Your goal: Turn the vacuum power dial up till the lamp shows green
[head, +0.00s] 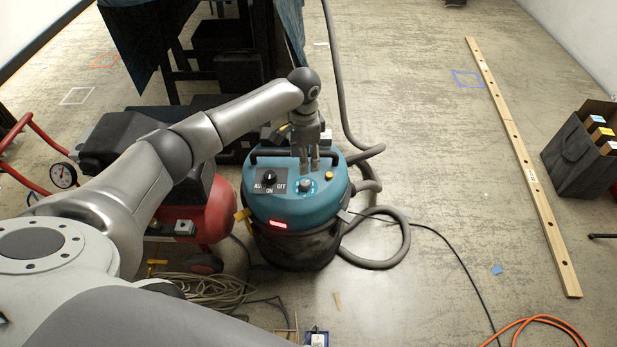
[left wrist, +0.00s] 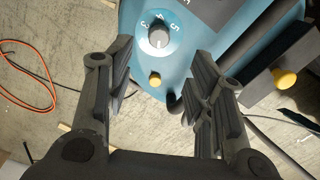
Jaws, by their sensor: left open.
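The vacuum (head: 325,213) is a teal-topped drum with a dark lower body, standing on the floor. Its power dial (head: 305,186) is a small grey knob on a teal, numbered ring on the lid; it also shows in the left wrist view (left wrist: 159,37). The lamp (head: 278,225) on the vacuum's front glows red. My left gripper (head: 308,168) points down over the lid, just behind the dial in the head view. In the left wrist view its fingers (left wrist: 160,52) are apart with nothing between them, and the dial shows beyond their tips. My right gripper is not in view.
A black mode knob (head: 268,177) marked OFF and ON and a yellow button (head: 329,174) flank the dial. A dark handle (head: 290,153) crosses the lid behind. A grey hose (head: 405,240) coils at right. A red compressor (head: 205,215) stands close left. Floor at right is mostly clear.

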